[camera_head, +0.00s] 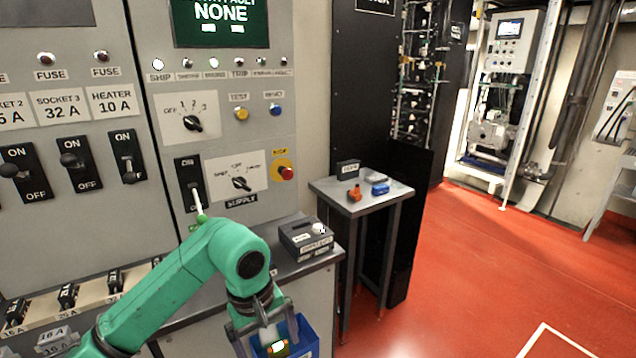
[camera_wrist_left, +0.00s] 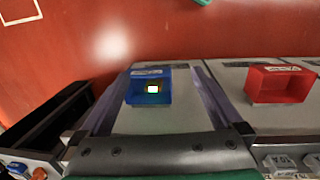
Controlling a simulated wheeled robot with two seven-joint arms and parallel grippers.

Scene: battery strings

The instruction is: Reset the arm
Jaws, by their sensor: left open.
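My green left arm (camera_head: 190,275) comes in from the lower left of the head view, in front of the control panel. Its left gripper (camera_head: 268,350) points down at the bottom of that view, over a blue bin (camera_head: 303,340). In the left wrist view the two fingers of my left gripper (camera_wrist_left: 160,72) stand wide apart with nothing held between them. The blue bin (camera_wrist_left: 150,100) shows beyond them, with a small device with a lit white screen (camera_wrist_left: 153,89) in it. My right gripper is in neither view.
A red bin (camera_wrist_left: 280,84) stands right of the blue one in the wrist view. The panel (camera_head: 235,140) with switches and knobs rises behind the arm. A small grey table (camera_head: 345,188) with several small items stands right. Red floor (camera_head: 480,270) is open beyond it.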

